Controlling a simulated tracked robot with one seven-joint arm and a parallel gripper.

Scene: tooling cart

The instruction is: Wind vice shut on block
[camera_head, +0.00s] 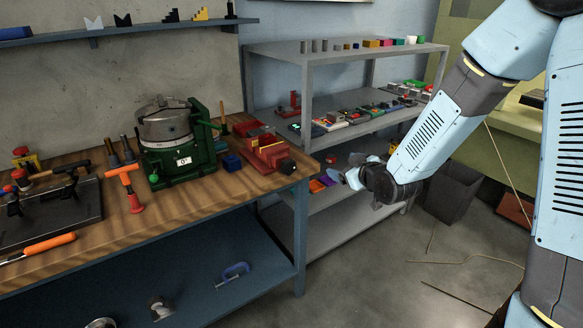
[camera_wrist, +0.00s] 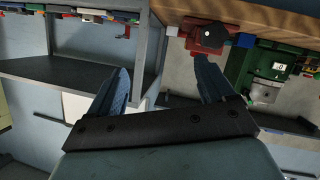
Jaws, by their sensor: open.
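The red vice (camera_head: 262,145) sits at the right end of the wooden bench, and a yellowish strip, perhaps the block (camera_head: 270,146), shows between its jaws. Its dark round screw end (camera_head: 287,167) faces the bench's right front edge. In the wrist view the vice (camera_wrist: 192,32) hangs from the top, bench side up, with the black round end (camera_wrist: 209,37) facing me. My gripper (camera_head: 345,170) is open and empty, in the air off the bench's right end, apart from the vice. Its two blue-grey fingers (camera_wrist: 161,66) show in the wrist view.
A green rotary table (camera_head: 182,160) and a small blue block (camera_head: 232,162) stand left of the vice. A grey shelf rack (camera_head: 305,90) with several small parts stands behind my gripper. The floor in front is mostly open.

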